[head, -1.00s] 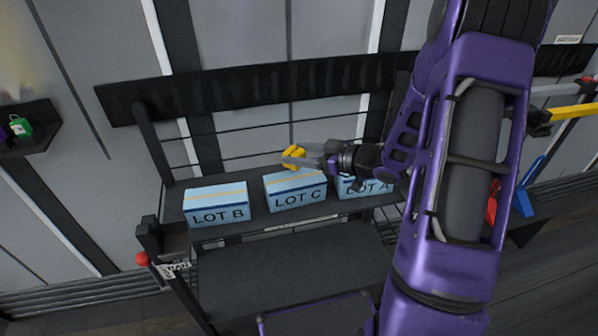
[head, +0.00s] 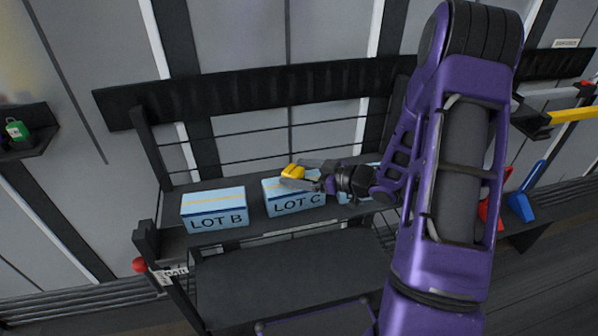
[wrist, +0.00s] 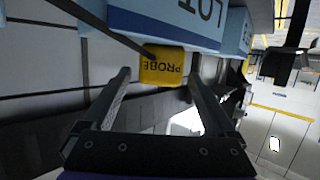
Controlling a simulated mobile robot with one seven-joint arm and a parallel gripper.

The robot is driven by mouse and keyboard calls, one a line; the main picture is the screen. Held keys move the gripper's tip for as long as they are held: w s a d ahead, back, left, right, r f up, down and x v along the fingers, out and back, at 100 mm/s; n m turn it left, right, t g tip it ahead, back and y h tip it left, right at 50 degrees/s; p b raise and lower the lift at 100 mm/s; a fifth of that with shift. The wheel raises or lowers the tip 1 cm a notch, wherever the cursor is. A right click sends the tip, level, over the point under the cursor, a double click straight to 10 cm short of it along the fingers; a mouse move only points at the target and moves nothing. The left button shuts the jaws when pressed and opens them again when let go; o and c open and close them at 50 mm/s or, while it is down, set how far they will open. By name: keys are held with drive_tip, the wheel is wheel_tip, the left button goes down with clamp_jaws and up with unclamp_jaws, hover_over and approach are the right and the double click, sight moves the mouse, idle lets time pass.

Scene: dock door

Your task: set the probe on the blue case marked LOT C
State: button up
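The probe (head: 292,172) is a small yellow block at the top of the blue case marked LOT C (head: 292,198), the middle one of three on the shelf. In the wrist view, the probe (wrist: 163,66) shows its label upside down and lies against the case (wrist: 165,24), whose LOT lettering is partly cut off. My gripper (head: 298,174) reaches in from the right. In the wrist view, its fingers (wrist: 158,72) stand either side of the probe, with a narrow gap showing, so it looks open. The exact contact under the probe is hidden.
The LOT B case (head: 215,210) stands to the left. Another blue case (head: 350,197) stands to the right, mostly behind my arm. Thin rails run behind the shelf (head: 170,243). A red knob (head: 139,265) sticks out at its left front.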

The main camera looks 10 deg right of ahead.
drive_tip(key=shift+r, duration=0.25)
drive_tip(key=p+v, duration=0.1)
drive_tip(key=v, duration=1.1)
drive_tip(key=shift+p, duration=0.3)
